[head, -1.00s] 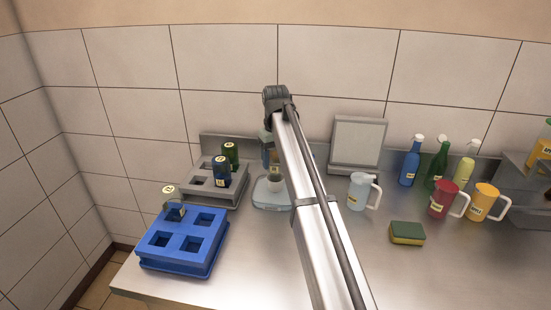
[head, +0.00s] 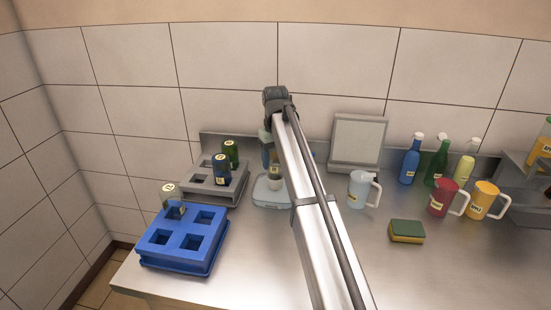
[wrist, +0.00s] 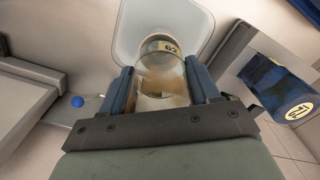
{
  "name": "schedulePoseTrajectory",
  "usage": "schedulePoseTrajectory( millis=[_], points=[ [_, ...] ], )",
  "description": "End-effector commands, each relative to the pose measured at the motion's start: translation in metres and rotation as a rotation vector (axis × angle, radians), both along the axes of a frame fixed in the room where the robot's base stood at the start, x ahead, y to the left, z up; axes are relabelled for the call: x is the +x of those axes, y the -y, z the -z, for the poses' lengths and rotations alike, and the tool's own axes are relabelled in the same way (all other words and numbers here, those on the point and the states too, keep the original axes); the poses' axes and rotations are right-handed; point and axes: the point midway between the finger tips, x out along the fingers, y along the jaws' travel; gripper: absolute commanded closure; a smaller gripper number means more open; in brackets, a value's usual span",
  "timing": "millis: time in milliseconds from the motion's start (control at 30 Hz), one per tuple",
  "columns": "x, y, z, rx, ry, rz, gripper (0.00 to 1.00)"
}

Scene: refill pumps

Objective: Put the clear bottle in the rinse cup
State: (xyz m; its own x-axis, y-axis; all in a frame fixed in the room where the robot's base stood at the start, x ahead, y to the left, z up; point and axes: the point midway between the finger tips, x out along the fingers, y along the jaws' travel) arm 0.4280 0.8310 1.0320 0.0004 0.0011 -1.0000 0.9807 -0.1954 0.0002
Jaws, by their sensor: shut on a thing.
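My gripper (wrist: 160,88) has blue finger pads and is shut on a clear, see-through bottle (wrist: 162,78) with a brownish tint and a small yellow label. In the head view my gripper (head: 271,158) is at the back of the counter, largely hidden by my arm. It is above a pale square base (head: 262,200) that carries a small light cup (head: 274,184), which I take for the rinse cup. The pale base also shows beyond the bottle in the wrist view (wrist: 132,30). Whether the bottle's lower end is inside the cup or above it, I cannot tell.
Left of the base, a grey rack (head: 205,186) holds a blue bottle (head: 222,172) and a green bottle (head: 231,152). A blue rack (head: 180,254) holds another clear, labelled bottle (head: 168,192).

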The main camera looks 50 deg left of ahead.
Motion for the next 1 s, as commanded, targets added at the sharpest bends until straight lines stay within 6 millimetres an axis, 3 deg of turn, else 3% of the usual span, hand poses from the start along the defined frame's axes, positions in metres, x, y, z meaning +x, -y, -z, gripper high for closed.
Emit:
schedulePoseTrajectory(
  millis=[400,433,733,1000],
  points=[
    [-0.0001,0.0001,0.0052,0.0,0.0,0.0,0.75],
    [0.0,0.0,0.0052,0.0,0.0,0.0,0.38],
    [0.0,0.0001,0.005,0.0,0.0,0.0,0.1],
    [0.0,0.0,0.0043,0.0,0.0,0.0,0.1]
  ],
)
